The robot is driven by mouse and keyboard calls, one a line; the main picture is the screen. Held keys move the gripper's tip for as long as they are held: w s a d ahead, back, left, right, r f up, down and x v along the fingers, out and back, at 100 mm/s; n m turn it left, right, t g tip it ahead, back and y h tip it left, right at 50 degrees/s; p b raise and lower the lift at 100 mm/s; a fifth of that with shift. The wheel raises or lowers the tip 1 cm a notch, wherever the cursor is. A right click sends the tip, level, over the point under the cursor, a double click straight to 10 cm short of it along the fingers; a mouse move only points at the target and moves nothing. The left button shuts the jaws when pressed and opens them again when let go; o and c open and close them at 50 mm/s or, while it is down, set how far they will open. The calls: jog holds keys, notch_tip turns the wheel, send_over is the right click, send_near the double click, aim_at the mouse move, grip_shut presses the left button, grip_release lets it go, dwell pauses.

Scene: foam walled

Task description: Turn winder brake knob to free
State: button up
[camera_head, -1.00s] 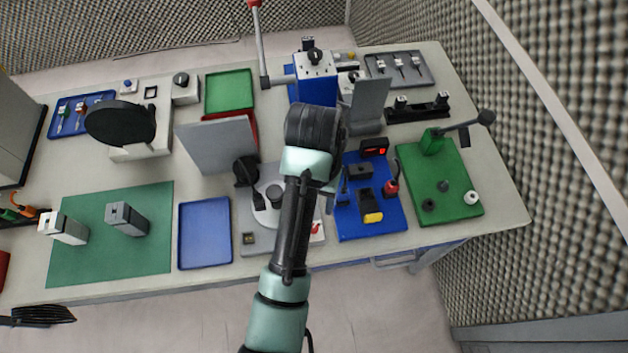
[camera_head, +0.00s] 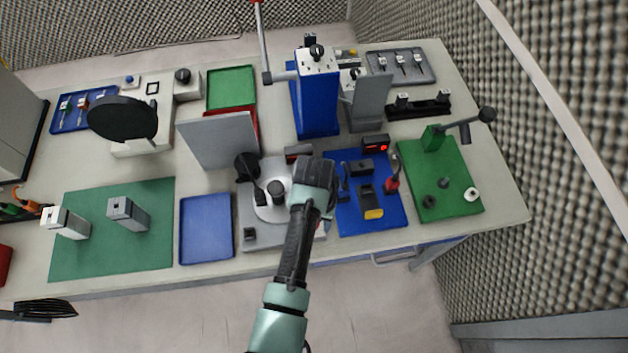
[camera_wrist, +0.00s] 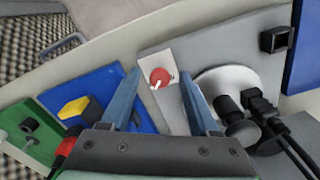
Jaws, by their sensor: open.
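In the wrist view the red brake knob (camera_wrist: 160,77) sits on a pale plate at the corner of the grey winder base (camera_wrist: 215,45). A small pale mark shows on its lower side; I cannot read its setting. My gripper (camera_wrist: 159,74) is open, its two blue-grey fingers pointing toward the knob, one on each side of it in the picture. I cannot tell how far above it the fingertips are. In the head view the winder base (camera_head: 258,238) shows with its pale disc, while my arm hides the knob and most of my gripper.
A grey panel (camera_head: 215,140) stands behind.

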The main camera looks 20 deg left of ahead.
jog(key=shift+c, duration=0.4)
grip_shut()
jog(key=shift+r, duration=0.1)
jog(key=n+p, duration=0.1)
jog(key=n, duration=0.2)
jog(key=shift+n+p, duration=0.35)
jog(key=shift+n, duration=0.05)
jog(key=n+p, duration=0.1)
jog(key=n, duration=0.4)
jog(key=shift+w, duration=0.1)
jog(key=n+p, duration=0.1)
jog(key=n, duration=0.4)
jog(key=shift+n+p, duration=0.5)
jog(key=shift+n, duration=1.6)
